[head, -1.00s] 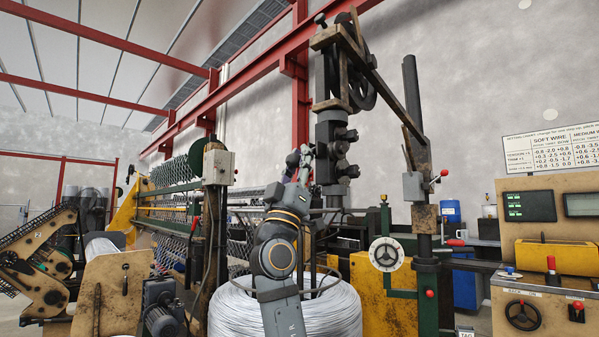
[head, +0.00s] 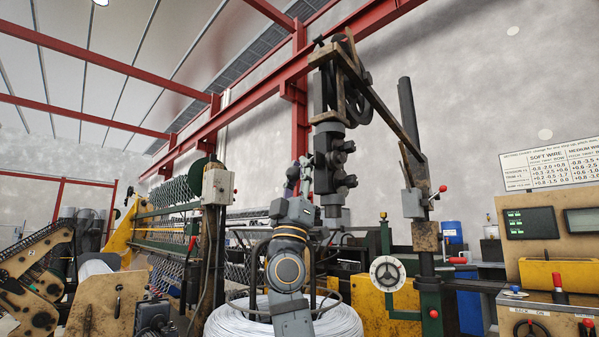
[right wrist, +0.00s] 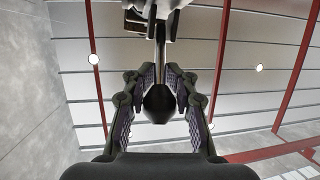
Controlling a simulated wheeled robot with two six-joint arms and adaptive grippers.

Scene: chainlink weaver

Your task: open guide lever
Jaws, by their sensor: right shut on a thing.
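The wire guide head (head: 333,160), a dark upright column with several rollers, hangs below a large pulley wheel at the centre of the head view. My right gripper (head: 304,172) is up against its left side, small and partly hidden by my own wrist. In the right wrist view, which looks up at the ceiling, my right gripper (right wrist: 159,90) has its two padded fingers on either side of a dark rounded knob (right wrist: 159,104) and is shut on it. A thin rod (right wrist: 160,50) runs from the knob up to a pale bracket. My left gripper is not in view.
A wire coil (head: 240,323) stands below my right arm. A post with a grey box (head: 413,203) and a handwheel (head: 387,273) stand to the right. A control panel (head: 545,222) is at the far right, and chain-link mesh (head: 170,205) is at the left.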

